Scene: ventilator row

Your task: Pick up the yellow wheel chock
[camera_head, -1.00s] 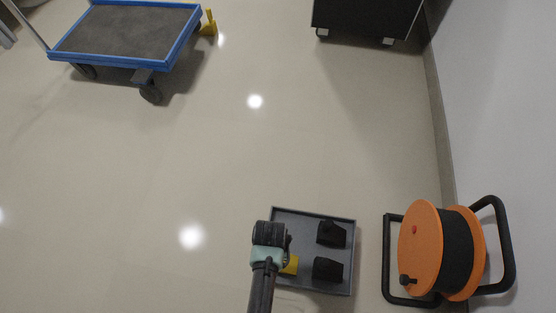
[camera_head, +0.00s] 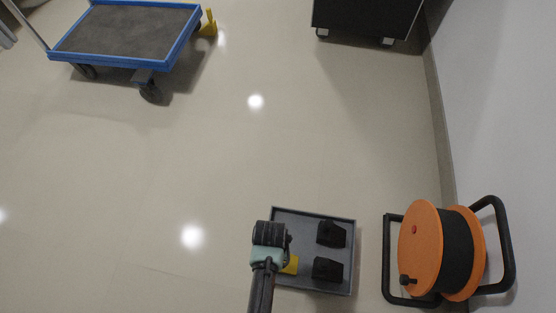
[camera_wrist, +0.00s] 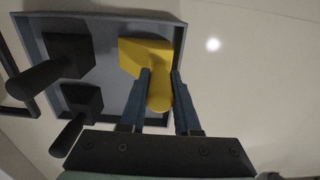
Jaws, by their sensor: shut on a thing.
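The yellow wheel chock (camera_wrist: 146,58) is in the grey tray, and its narrow handle end (camera_wrist: 159,92) lies between my gripper's two blue fingers. My gripper (camera_wrist: 160,88) is shut on this handle. In the head view the yellow chock (camera_head: 291,265) shows only in part, as my gripper (camera_head: 284,256) and wrist cover the rest. I cannot tell whether the chock still touches the tray floor.
The grey tray (camera_head: 346,284) also holds two black chocks, one behind (camera_head: 331,234) and one in front (camera_head: 327,269). An orange cable reel (camera_head: 421,248) stands right of it. A blue-edged trolley (camera_head: 125,62) and a black cabinet (camera_head: 365,18) stand farther off. Open floor lies between.

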